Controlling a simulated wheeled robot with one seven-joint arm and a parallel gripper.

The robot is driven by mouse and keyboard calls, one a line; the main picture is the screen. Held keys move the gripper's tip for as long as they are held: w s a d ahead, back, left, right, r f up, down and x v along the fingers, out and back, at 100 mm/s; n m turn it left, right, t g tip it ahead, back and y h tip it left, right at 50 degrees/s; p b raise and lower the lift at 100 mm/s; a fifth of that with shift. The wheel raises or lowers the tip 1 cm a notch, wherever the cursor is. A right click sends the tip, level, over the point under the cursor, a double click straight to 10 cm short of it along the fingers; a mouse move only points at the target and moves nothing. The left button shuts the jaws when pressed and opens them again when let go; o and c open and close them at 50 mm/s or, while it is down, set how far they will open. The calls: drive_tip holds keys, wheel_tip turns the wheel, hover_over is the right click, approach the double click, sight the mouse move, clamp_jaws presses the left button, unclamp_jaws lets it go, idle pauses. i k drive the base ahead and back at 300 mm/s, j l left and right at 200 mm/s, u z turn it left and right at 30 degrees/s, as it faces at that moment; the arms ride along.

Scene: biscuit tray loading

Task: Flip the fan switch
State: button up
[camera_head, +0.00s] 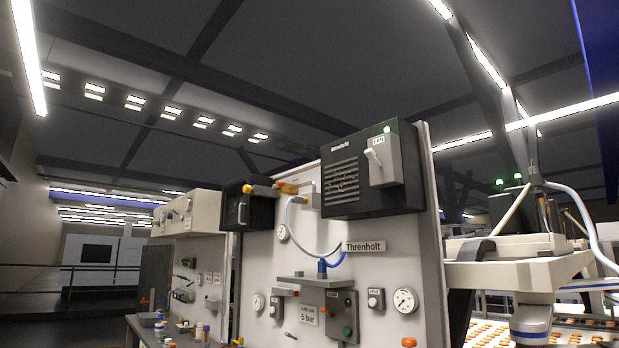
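The fan switch (374,159) is a light toggle lever on a pale grey plate (388,173) labelled FAN. Its lever sticks out and appears to tilt up and slightly left. The plate sits on the right part of a black box (398,205) with vent slots, high on a white upright panel.
Below the box are a blue hose (336,262), a "Threnholt" sign (365,246), a gauge (405,300) and a grey control box (341,316). A white machine (520,270) stands at right above biscuits. The space in front of the switch looks clear.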

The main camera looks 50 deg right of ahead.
sight(369, 153)
drive_tip(key=i, duration=1.9)
drive_tip(key=i+z, duration=0.1)
drive_tip(key=i, duration=0.4)
drive_tip(key=i+j+z, duration=0.15)
drive_tip(key=i, duration=0.35)
drive_tip(key=i+j+z, duration=0.1)
drive_tip(key=i, duration=0.4)
drive_tip(key=z, duration=2)
drive_tip(key=j, duration=0.05)
